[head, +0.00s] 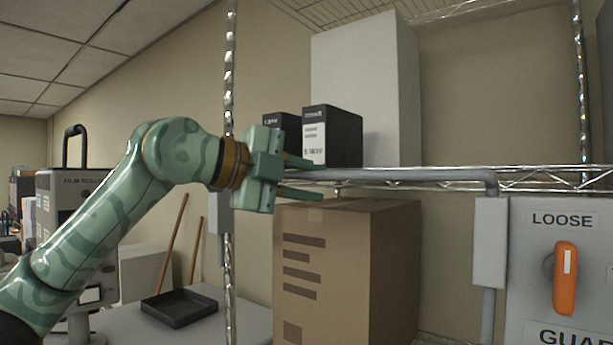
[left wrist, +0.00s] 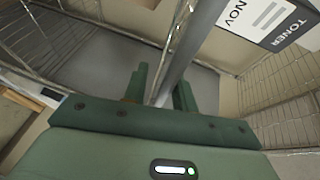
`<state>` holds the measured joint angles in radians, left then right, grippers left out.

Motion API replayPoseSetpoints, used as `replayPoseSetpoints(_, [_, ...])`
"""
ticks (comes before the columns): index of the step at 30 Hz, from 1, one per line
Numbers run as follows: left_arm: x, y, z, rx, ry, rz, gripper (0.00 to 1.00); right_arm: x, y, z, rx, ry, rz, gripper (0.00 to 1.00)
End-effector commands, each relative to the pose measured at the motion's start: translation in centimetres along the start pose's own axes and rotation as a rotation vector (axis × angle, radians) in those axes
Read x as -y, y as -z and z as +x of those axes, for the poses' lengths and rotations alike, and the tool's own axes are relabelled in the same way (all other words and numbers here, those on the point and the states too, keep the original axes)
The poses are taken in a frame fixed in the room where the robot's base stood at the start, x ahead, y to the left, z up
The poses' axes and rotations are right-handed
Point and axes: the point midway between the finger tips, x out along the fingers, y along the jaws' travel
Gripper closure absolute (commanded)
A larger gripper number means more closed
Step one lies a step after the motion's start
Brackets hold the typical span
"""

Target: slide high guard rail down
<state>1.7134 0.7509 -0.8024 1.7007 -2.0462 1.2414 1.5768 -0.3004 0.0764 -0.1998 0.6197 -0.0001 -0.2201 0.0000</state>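The high guard rail (head: 400,175) is a grey tube running level along the front of a wire shelf. It bends down at its right end into a grey housing on a post. My left gripper (head: 303,179) is at the rail's left part, one finger above the tube and one below, with a visible gap, so it looks open around it. In the left wrist view the rail (left wrist: 188,55) passes between the two fingers (left wrist: 160,90). Contact with the rail is not clear. My right gripper is not in view.
An orange lever (head: 566,278) sits on a grey panel (head: 530,255) marked LOOSE. Black toner boxes (head: 343,136) and a tall pale box (head: 366,70) stand on the shelf. A cardboard box (head: 345,265) stands below the rail. A chrome post (head: 229,80) rises beside my left wrist.

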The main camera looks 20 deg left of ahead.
Motion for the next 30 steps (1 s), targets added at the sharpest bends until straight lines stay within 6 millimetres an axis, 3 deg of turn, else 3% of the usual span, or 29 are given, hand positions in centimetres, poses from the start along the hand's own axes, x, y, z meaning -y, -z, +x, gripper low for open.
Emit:
replayPoseSetpoints(9, [0.2,0.0,-0.2,0.001,0.008,0.003,0.66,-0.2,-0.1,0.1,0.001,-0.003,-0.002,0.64])
replayPoseSetpoints(14, [0.2,-0.1,-1.8,0.003,0.012,0.005,0.66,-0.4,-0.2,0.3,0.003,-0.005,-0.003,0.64])
replayPoseSetpoints(24, [0.0,-0.2,-10.7,0.005,0.009,0.002,0.66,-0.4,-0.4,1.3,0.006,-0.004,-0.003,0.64])
replayPoseSetpoints(30, [0.0,-0.1,-14.7,0.003,0.006,0.001,0.66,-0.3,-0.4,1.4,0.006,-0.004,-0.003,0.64])
